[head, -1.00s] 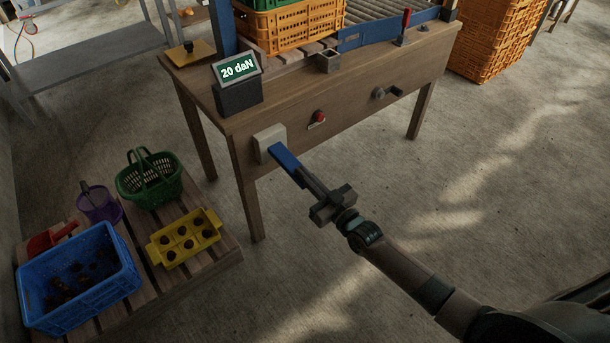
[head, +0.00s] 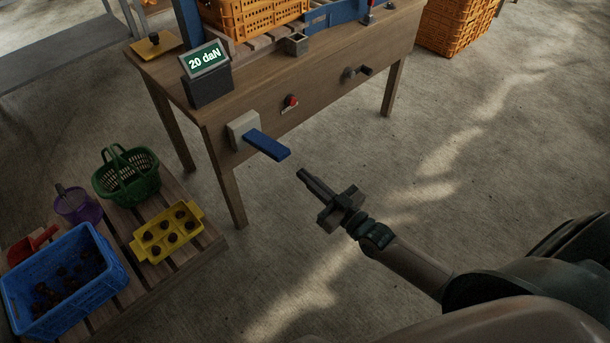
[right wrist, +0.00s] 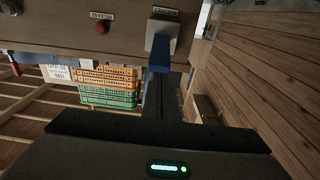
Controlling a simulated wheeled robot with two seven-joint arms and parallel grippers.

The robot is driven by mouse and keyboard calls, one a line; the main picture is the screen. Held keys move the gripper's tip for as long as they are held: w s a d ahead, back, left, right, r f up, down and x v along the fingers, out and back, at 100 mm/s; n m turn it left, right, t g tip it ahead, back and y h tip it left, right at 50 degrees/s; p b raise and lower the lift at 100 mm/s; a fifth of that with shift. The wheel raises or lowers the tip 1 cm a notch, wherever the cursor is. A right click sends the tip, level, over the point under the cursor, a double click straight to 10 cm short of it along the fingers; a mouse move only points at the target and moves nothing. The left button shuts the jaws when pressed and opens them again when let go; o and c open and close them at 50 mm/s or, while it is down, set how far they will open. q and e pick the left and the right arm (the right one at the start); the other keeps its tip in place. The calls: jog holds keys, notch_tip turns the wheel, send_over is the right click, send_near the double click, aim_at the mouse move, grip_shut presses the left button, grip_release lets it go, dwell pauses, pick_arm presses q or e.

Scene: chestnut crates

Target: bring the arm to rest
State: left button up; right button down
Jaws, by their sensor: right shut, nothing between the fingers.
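My right gripper (head: 301,174) is shut and empty, held in the air over the concrete floor in front of the wooden bench (head: 215,142). Its fingertips point toward a blue lever (head: 268,145) that sticks out from a pale box on the bench's front. A gap shows between the fingertips and the lever in the head view. The right wrist view shows the pale lever box (right wrist: 166,35) beyond the fingers. My left gripper is not in view.
The bench front also carries a red button (head: 291,101) and a crank (head: 357,71). A display (head: 205,59) reads 20 daN. A pallet at lower left holds a blue crate (head: 70,312), a green basket (head: 126,184) and a yellow tray (head: 142,246).

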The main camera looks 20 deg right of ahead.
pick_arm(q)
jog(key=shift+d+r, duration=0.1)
pick_arm(e)
jog(key=shift+a, duration=0.1)
dwell(0.6)
